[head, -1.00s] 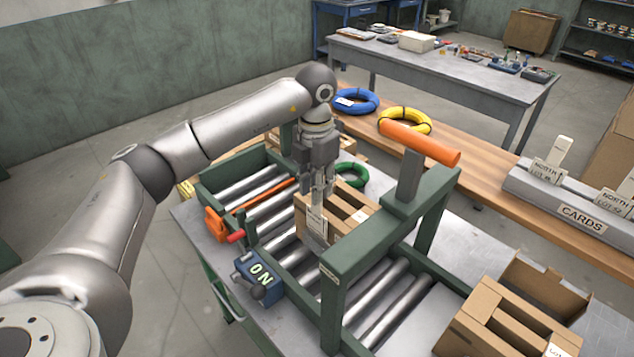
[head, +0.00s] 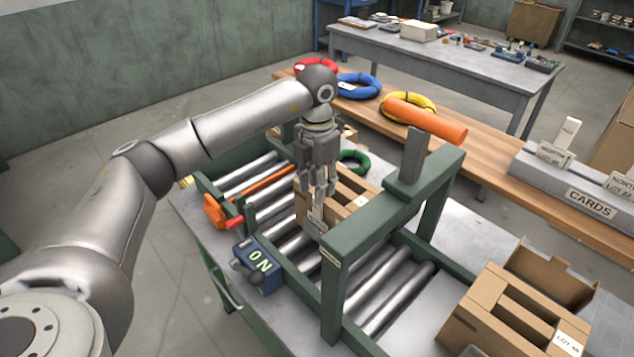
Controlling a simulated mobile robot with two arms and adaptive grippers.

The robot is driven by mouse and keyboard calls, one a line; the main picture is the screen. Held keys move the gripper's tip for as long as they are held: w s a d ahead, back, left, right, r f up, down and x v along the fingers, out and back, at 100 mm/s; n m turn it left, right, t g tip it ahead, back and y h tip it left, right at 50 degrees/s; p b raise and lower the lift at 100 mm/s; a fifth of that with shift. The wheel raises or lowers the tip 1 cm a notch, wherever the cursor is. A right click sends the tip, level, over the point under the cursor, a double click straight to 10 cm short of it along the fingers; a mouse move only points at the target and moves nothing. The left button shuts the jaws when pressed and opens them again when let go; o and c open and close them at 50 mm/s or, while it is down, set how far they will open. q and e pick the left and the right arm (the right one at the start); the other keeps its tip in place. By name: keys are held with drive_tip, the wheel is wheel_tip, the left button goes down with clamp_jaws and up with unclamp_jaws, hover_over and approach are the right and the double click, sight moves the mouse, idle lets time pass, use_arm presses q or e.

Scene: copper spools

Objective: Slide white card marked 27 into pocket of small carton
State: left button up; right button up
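A small cardboard carton (head: 348,199) with slatted dividers stands on the rollers, left of the green frame. A pale card (head: 317,214) is upright at its near left face, its lower part seemingly behind the pocket front; its number is too small to read. My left gripper (head: 318,199) points down just above the card, its fingers looking spread apart. Whether a finger still touches the card cannot be told. My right gripper is out of view.
A green frame (head: 335,290) with an orange roll (head: 425,121) spans the conveyor. A blue ON box (head: 259,266) sits at the near edge. Another carton (head: 487,318) stands at right. The card holder (head: 590,200) and coloured coils (head: 358,87) are on the wooden bench.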

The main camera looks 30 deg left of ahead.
use_arm(q)
drive_tip(key=shift+o, duration=1)
drive_tip(key=shift+r, duration=0.1)
wheel_tip(320, 180, up, 12)
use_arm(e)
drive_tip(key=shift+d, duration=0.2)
